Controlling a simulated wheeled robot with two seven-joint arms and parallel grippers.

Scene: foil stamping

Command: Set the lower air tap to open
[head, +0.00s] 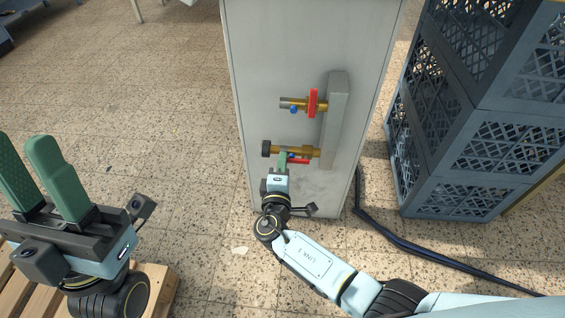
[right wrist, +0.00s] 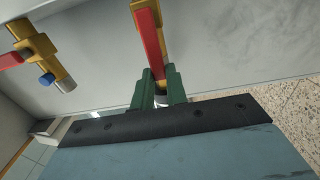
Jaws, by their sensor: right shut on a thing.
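The lower air tap (head: 308,151) is a brass valve with a dark end cap on the grey cabinet's face. Its red handle (head: 299,161) lies roughly along the pipe; it also shows in the right wrist view (right wrist: 151,45). My right gripper (head: 283,163) comes from below and is shut at the lower tap, its green fingers around the handle's outer end. The fingers partly hide the grip. The upper tap (head: 292,103) has its red handle crosswise to its pipe. My left gripper (head: 38,180) is open and empty at the far left, away from the taps.
The taps join a grey upright manifold (head: 335,120) on the cabinet (head: 275,50). Stacked blue-grey crates (head: 470,160) stand to the right. A dark hose (head: 400,243) runs along the tiled floor. A wooden pallet (head: 158,285) lies at lower left.

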